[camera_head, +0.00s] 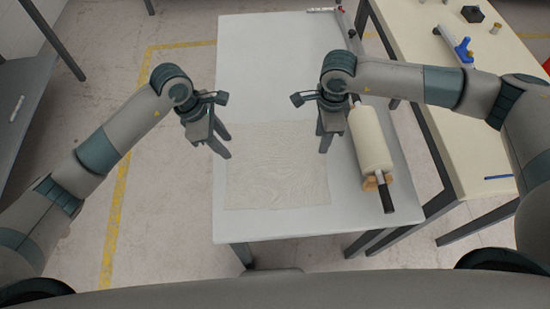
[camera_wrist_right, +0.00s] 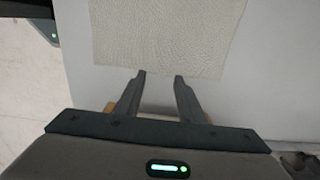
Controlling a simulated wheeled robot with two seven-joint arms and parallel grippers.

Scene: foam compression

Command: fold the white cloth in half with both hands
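The white cloth (camera_head: 277,180) lies flat on the near half of the white table in the head view. It looks cream, with a fine wrinkled pattern. Its edge and part of its surface (camera_wrist_right: 165,38) show in the right wrist view. My left gripper (camera_head: 227,155) is over the cloth's left side, pointing down; its finger gap cannot be made out. My right gripper (camera_head: 324,150) is over the cloth's right side. In the right wrist view its fingers (camera_wrist_right: 159,76) are apart with nothing between them, close to the cloth's edge in the picture.
A cream roller with dark handles (camera_head: 371,140) lies along the white table's (camera_head: 245,60) right side. A cream-topped bench (camera_head: 460,130) stands to the right, bearing a blue tool (camera_head: 463,50), a black block (camera_head: 472,14) and a blue pen (camera_head: 498,177). The white table's far part is mostly clear.

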